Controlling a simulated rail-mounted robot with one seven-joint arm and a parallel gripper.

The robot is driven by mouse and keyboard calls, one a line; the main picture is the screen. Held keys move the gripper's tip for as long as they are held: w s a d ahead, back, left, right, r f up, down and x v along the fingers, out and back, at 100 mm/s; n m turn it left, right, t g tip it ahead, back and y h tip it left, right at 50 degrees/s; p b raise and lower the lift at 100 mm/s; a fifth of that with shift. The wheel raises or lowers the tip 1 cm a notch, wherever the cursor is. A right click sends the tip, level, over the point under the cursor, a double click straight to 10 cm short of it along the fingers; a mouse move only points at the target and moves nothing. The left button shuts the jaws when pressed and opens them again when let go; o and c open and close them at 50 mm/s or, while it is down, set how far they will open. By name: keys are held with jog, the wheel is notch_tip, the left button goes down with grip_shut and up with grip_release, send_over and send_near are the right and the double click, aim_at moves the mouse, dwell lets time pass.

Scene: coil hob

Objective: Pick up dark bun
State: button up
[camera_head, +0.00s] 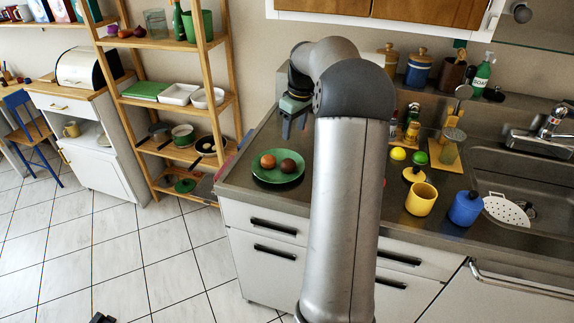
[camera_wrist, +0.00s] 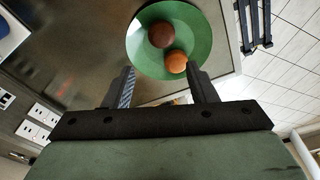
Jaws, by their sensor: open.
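The dark bun (camera_head: 288,166) sits on a green plate (camera_head: 262,180) near the left end of the counter, with an orange-brown bun (camera_head: 268,161) just to its left. In the wrist view the dark bun (camera_wrist: 162,34) is at the top, and the orange-brown bun (camera_wrist: 177,61) is below it, nearer my fingers. My gripper (camera_head: 294,130) points down above the counter, behind the plate. In the wrist view my gripper (camera_wrist: 163,86) is open and empty, with both fingers apart and short of the dark bun.
A yellow pot (camera_head: 421,198) and a blue pot (camera_head: 466,208) stand right of my arm, by the sink (camera_head: 520,165). A wooden shelf (camera_head: 180,95) stands left of the counter. The counter around the plate is mostly clear. My arm hides its middle.

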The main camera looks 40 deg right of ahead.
jog(key=p, duration=0.1)
send_over(289, 161)
jog(key=f, duration=0.8)
jog(key=shift+s+d+f, duration=0.1)
jog(key=shift+s+f, duration=0.1)
jog(key=shift+s, duration=0.05)
jog(key=shift+w+f+p, duration=0.15)
jog(key=shift+f+p, duration=0.45)
jog(key=shift+f, duration=0.75)
jog(key=shift+w+f+p, duration=0.1)
jog(key=shift+f+p, duration=0.5)
jog(key=shift+f, duration=0.75)
jog(key=c, duration=0.6)
